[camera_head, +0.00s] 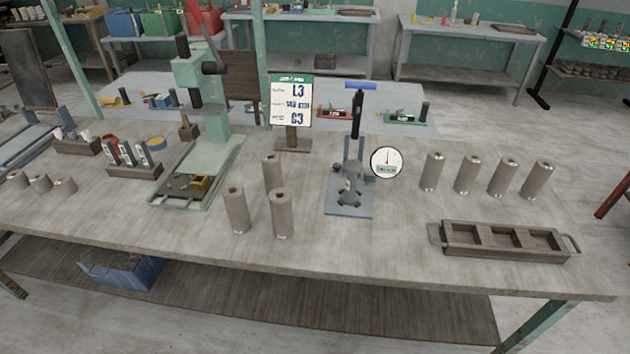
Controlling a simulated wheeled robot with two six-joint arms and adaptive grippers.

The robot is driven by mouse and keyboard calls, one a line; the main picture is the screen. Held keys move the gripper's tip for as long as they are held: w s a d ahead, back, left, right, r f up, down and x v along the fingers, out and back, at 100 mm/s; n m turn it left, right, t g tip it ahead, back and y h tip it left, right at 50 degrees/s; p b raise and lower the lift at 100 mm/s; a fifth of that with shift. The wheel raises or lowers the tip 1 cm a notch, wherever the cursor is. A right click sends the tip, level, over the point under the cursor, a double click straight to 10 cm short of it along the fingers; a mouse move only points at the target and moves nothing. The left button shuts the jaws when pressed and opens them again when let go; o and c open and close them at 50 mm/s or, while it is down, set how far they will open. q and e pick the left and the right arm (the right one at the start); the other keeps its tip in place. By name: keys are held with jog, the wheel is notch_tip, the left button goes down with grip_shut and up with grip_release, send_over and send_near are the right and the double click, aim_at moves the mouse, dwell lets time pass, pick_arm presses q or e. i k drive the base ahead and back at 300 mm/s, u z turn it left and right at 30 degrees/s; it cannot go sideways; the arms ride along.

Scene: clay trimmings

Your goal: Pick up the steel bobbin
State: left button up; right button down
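No single object stands out clearly as the steel bobbin. Three tall grey-brown cylinders with dark holes in their tops stand upright on the workbench near the middle: a back one (271,174), a front left one (237,211) and a front right one (281,214). Several similar tall cylinders (466,175) stand in a row at the right. A few short cylinders (40,183) sit at the far left. I cannot tell from the picture which of these is steel. Neither of my grippers is in view.
A green press (205,110) stands left of the middle cylinders. A clamp fixture with a blue handle (352,170) and a round dial (387,163) stand right of them. A wooden tray with compartments (445,232) lies front right. The bench front (350,250) is clear.

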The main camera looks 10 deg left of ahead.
aim_at(352, 167)
jog(key=u, duration=0.05)
jog(key=i, duration=0.35)
jog(key=z, duration=1.05)
